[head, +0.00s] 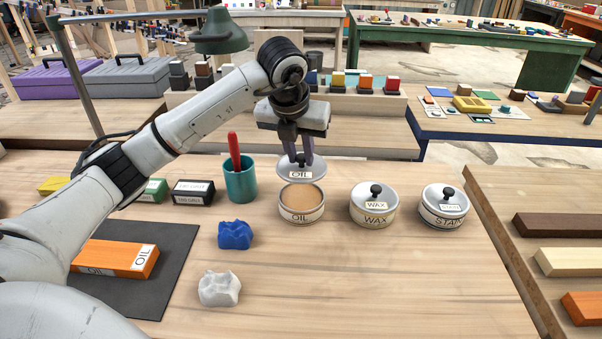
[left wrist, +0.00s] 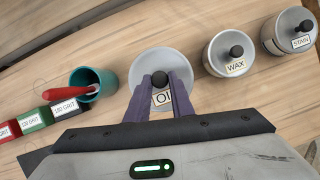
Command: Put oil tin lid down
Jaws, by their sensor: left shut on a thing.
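The oil tin lid (head: 316,172) is a grey disc with a dark knob and an OIL label. My left gripper (head: 300,160) is shut on its knob and holds the lid just above and behind the open oil tin (head: 301,214). The tin shows its tan contents and its front OIL label. In the left wrist view the lid (left wrist: 148,70) lies between the purple fingers of my left gripper (left wrist: 160,82), and the tin is hidden there. My right gripper is not in view.
A lidded wax tin (head: 373,213) and a lidded stain tin (head: 443,212) stand to the right. A teal cup (head: 241,185) with a red-handled tool stands left. Blue (head: 235,235) and white (head: 220,289) crumpled cloths lie in front. The bench's front right is clear.

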